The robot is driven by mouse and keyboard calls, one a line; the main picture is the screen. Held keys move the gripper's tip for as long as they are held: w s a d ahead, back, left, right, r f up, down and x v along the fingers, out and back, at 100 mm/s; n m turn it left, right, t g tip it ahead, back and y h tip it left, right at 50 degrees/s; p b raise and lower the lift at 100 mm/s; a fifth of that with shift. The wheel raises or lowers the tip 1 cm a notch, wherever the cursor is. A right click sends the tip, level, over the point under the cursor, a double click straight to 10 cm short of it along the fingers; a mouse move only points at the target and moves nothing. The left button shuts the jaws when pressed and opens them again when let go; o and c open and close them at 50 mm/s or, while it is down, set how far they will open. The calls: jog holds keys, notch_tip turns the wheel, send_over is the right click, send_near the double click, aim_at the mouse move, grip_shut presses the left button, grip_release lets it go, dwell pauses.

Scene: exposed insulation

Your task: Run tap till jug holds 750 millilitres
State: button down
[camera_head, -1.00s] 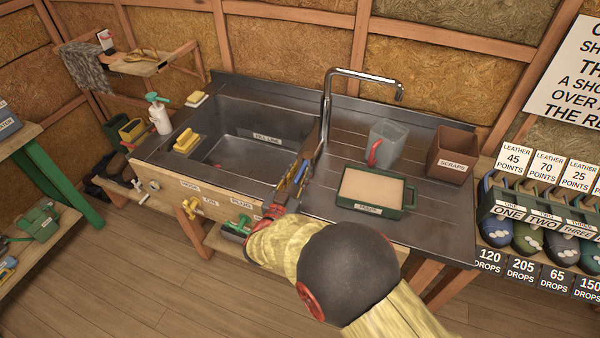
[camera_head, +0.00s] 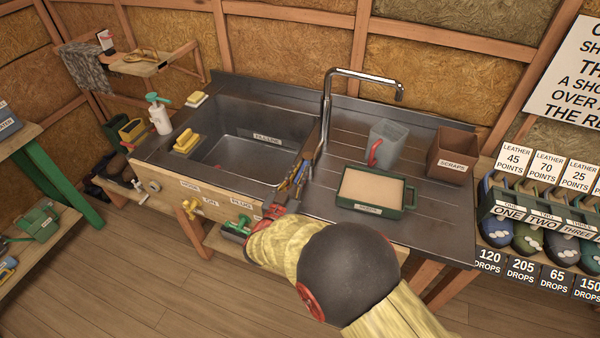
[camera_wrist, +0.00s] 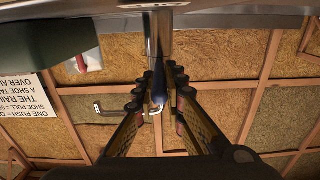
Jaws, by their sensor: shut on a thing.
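A clear grey jug (camera_head: 387,143) with a red handle stands upright on the drainboard, below the end of the chrome tap spout (camera_head: 399,95). No water stream or level can be made out. My gripper (camera_head: 301,172) is at the divider between sink and drainboard. In the wrist view, which is upside down, my gripper (camera_wrist: 159,92) has its fingers on both sides of a chrome, dark-tipped post (camera_wrist: 159,35), seemingly the tap's lever, and is shut on it. The exact contact is hard to see. The jug also shows partly in the wrist view (camera_wrist: 92,60).
A green tray (camera_head: 345,203) sits in front of the jug, right of my gripper. A brown scraps bin (camera_head: 457,139) stands at the right. The steel sink (camera_head: 232,150) lies left of my gripper, with a yellow sponge (camera_head: 187,139) on its edge.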

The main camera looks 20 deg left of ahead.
jog(key=shift+d+r+n+y+p, duration=0.15)
jog(key=shift+d+n+y+p, duration=0.35)
jog(key=shift+y, duration=0.4)
jog(key=shift+d+n+y, duration=0.3)
jog(key=shift+n+y, duration=0.5)
jog(key=shift+y, duration=0.3)
jog(key=c, duration=1.8)
grip_release()
jog(key=shift+c, duration=0.2)
jog(key=s+d, duration=0.2)
jog(key=s, duration=0.9)
jog(key=shift+s, duration=0.4)
